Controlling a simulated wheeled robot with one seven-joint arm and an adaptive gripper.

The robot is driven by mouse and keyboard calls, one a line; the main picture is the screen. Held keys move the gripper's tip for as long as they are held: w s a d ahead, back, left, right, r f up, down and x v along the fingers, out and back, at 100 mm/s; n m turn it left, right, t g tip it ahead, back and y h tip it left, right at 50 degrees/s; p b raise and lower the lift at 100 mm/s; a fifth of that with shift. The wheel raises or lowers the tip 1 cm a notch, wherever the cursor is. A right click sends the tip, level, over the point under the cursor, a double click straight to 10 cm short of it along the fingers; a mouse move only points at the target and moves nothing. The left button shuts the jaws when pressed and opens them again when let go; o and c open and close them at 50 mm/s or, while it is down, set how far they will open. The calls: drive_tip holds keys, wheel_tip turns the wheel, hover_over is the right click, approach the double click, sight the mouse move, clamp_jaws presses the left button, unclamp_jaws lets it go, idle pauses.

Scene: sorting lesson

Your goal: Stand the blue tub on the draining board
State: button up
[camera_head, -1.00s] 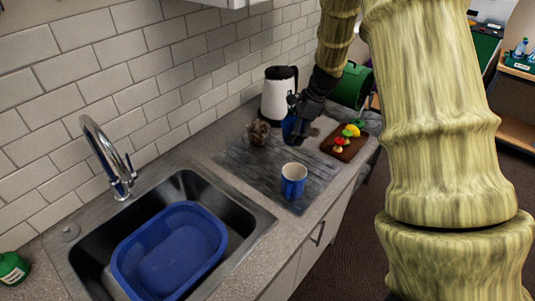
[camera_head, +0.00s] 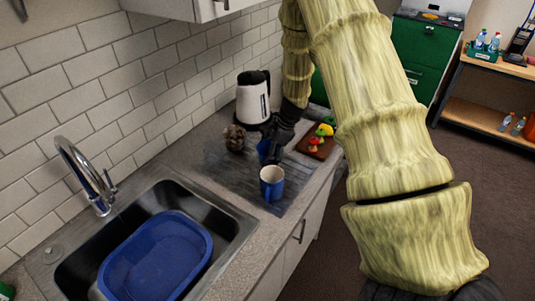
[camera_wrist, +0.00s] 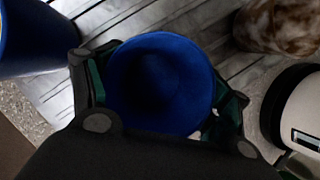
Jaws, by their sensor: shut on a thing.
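The blue tub (camera_head: 264,150) is round and open at the top; in the wrist view I look down into it (camera_wrist: 160,75). My gripper (camera_head: 274,148) is shut on it, with its fingers on either side of the tub. The tub is upright over the grey ribbed draining board (camera_head: 228,170), behind the blue mug. The gripper partly hides it in the head view, and I cannot tell whether its base touches the board.
The blue mug (camera_head: 271,181) stands at the board's front. A brown ball-like thing (camera_head: 234,138) and the white kettle (camera_head: 251,100) are close behind. A brown board (camera_head: 318,147) with toy vegetables lies right. The sink holds a blue basin (camera_head: 158,255).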

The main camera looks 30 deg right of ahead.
drive_tip(key=shift+w+f, duration=0.1)
drive_tip(key=shift+f, duration=0.4)
drive_tip(key=shift+r, duration=0.15)
drive_tip(key=shift+f, duration=0.25)
drive_tip(key=o, duration=0.8)
drive_tip(key=shift+c, duration=0.2)
drive_tip(key=shift+r, duration=0.1)
drive_tip(key=shift+d+r, duration=0.1)
drive_tip(key=shift+r, duration=0.15)
drive_tip(key=b+v, duration=0.3)
drive_tip(key=v, duration=0.8)
drive_tip(key=shift+r, duration=0.35)
